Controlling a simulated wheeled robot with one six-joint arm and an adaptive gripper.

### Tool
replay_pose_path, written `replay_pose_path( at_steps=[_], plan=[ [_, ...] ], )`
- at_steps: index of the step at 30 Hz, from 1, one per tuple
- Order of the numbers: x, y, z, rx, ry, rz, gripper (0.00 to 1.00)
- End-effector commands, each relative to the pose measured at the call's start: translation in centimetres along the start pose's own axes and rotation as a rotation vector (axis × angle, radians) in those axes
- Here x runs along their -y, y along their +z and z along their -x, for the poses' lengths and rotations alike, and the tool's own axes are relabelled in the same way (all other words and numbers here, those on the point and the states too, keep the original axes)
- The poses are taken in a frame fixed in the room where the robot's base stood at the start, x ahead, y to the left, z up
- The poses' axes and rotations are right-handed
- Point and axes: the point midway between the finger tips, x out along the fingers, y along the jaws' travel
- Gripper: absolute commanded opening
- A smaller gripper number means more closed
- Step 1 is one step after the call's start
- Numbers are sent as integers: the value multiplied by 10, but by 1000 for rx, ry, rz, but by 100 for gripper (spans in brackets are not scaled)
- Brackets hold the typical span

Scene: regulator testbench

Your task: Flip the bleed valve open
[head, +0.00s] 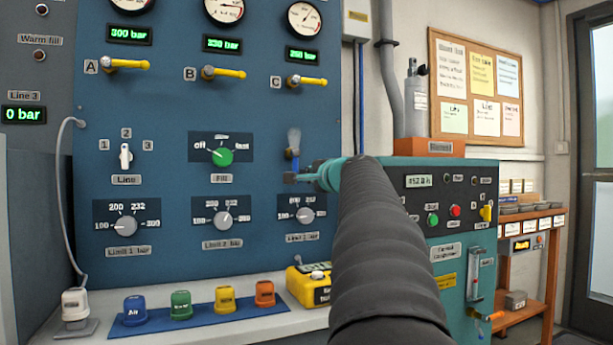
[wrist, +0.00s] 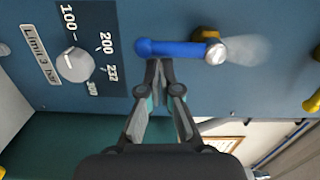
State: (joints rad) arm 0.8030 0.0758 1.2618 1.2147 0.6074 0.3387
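The bleed valve's blue lever (wrist: 180,48) runs left from its pivot in the wrist view, which is turned sideways. In the head view the lever (head: 292,164) hangs down from the pivot on the blue panel. A pale, blurry plume (wrist: 245,49) spreads from the pivot, away from the lever; it points up in the head view (head: 294,138). My gripper (wrist: 159,63) has its fingertips together and empty, right beside the lever's free end. I cannot tell whether they touch it. In the head view my gripper (head: 290,178) is at the lever's lower end, partly hiding it.
The Limit 3 knob (head: 306,215) is just below my gripper. Yellow handle C (head: 307,81) sticks out above the valve. The green Fill knob (head: 220,156) is to the left. A teal machine (head: 465,210) stands at the right. A yellow box (head: 308,285) sits on the ledge below.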

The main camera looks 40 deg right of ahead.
Motion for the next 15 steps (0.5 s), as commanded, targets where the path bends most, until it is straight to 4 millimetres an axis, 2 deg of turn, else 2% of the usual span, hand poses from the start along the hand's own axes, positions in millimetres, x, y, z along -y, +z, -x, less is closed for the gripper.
replay_pose_path(
  at_steps=[9, 15],
  plan=[
    [0, 0, 0, 3, 1, 1, 0],
    [-3, -14, 0, 7, 1, 0, 0]
  ],
)
